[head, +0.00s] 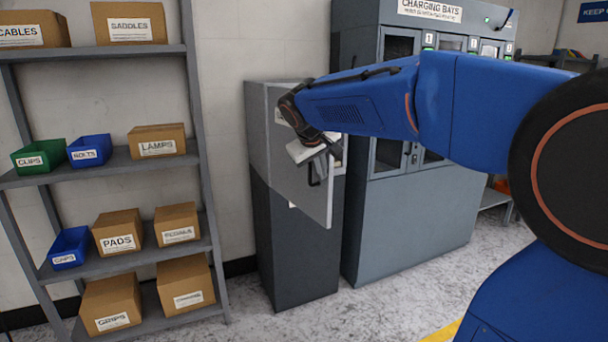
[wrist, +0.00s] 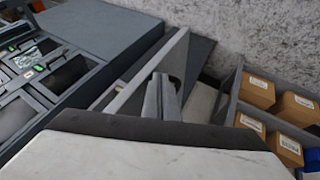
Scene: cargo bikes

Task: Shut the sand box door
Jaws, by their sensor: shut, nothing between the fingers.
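The sand box is a tall grey cabinet (head: 296,250) against the wall, with a dark lower part. Its light grey door (head: 312,205) stands open, swung out toward me. In the wrist view the door (wrist: 148,72) shows as a slanting thin panel. My gripper (head: 318,172) is shut and empty, in front of the door near its free edge. In the wrist view the fingers (wrist: 160,92) point at the panel, very close; I cannot tell whether they touch it. My arm and wrist hide the upper part of the door and some of the box's opening.
A charging bay cabinet (head: 415,215) stands close to the right of the sand box. A shelf rack (head: 200,130) with labelled boxes and bins stands to the left. The speckled floor (head: 345,310) in front of the sand box is clear.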

